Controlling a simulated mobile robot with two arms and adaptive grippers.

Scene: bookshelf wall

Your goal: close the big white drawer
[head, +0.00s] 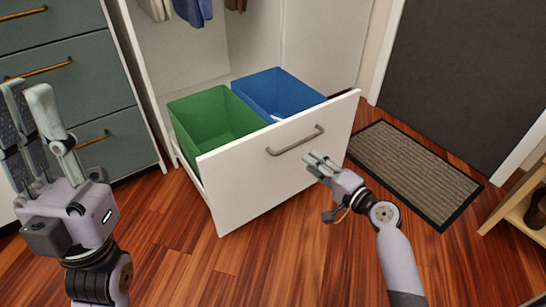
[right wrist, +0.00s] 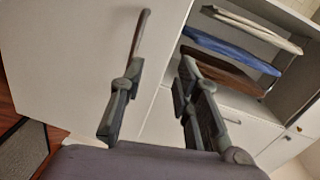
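The big white drawer (head: 250,185) is pulled well out of the white wardrobe in the head view. A green bin (head: 205,125) and a blue bin (head: 285,90) sit inside it. Its grey bar handle (head: 295,141) is on the front panel. My right gripper (head: 318,163) is in front of the panel, just below and right of the handle, empty. In the right wrist view its fingers (right wrist: 158,80) are spread, with the handle (right wrist: 140,42) near the left fingertip; contact cannot be told. My left gripper (head: 30,95) is raised at the left, open and empty, away from the drawer.
A grey-green cabinet (head: 75,80) with brass handles stands at the left. A doormat (head: 410,172) lies right of the drawer before a dark door (head: 470,70). A wooden shoe rack (head: 520,210) stands at the right edge. The wood floor in front is clear.

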